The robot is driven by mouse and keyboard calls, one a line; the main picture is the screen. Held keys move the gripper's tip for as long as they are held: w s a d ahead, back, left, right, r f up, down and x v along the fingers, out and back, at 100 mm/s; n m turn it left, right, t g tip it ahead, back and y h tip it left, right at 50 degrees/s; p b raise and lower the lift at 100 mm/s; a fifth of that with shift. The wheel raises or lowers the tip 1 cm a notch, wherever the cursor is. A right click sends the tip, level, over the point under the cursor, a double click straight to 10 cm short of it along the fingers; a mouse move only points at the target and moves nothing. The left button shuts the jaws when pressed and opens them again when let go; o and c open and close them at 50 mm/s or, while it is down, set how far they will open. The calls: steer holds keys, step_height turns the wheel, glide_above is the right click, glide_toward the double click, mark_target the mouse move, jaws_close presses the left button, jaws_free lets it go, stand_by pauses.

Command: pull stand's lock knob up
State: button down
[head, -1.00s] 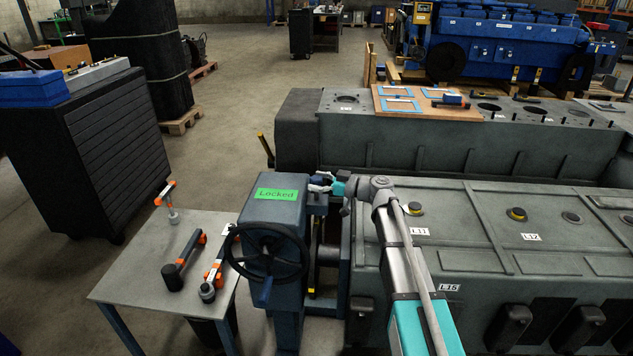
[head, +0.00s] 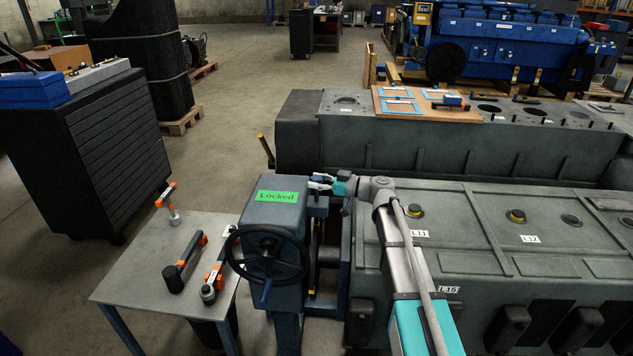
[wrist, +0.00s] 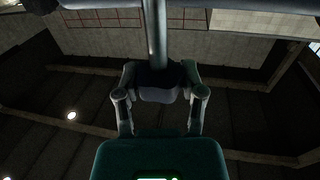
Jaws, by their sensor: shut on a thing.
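The blue-grey stand (head: 263,216) carries a green sign reading "Locked" (head: 277,196) on its top and a black handwheel (head: 266,256) on its front. My gripper (head: 319,184) is at the stand's upper right side, reaching in from the right. In the wrist view my gripper (wrist: 158,92) has both fingers closed on the dark lock knob (wrist: 158,80), with a grey rod beyond it. The knob is small in the head view and partly hidden by the fingers.
A grey engine block (head: 490,240) lies right of the stand, under my arm. A second block (head: 440,140) is behind. A side table (head: 205,262) with several tools stands left of the stand. Open floor (head: 245,100) lies behind the stand.

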mark_target(318, 178)
steer(key=shift+r+p, duration=1.2)
steer(key=shift+r, duration=0.35)
steer(key=shift+w, duration=0.1)
steer(key=shift+c, duration=0.9)
jaws_free()
steer(key=shift+d, duration=0.1)
steer(key=v, duration=1.2)
